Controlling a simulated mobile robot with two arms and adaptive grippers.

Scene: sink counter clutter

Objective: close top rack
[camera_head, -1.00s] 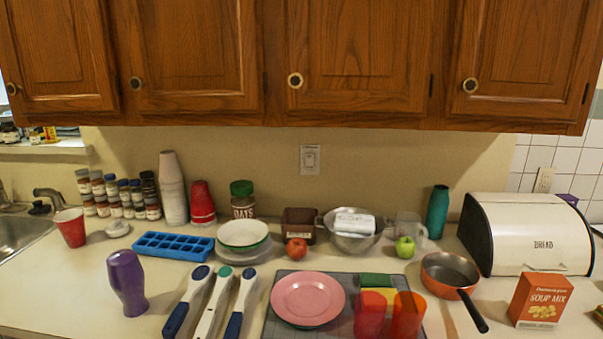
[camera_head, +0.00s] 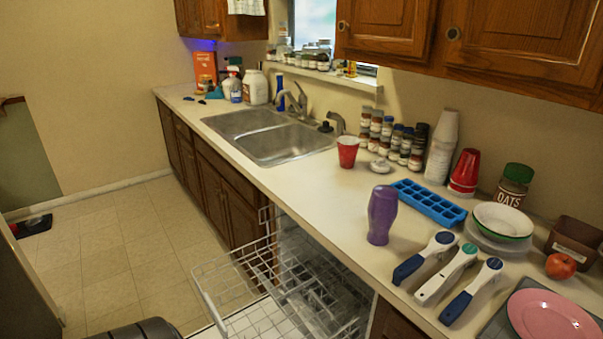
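The top rack (camera_head: 232,258) is a white wire basket at the bottom middle of the head view. It sticks out from the opening under the counter, past the cabinet fronts and over the tiled floor. Its inner part lies in shadow under the counter edge. The rack looks empty, though its lower and inner parts are hard to make out. Neither of my grippers shows in this view. A dark rounded shape at the bottom edge, left of the rack, is cut off and I cannot tell what it is.
A double sink (camera_head: 285,143) lies farther along. The tiled floor (camera_head: 120,235) left of the rack is mostly clear.

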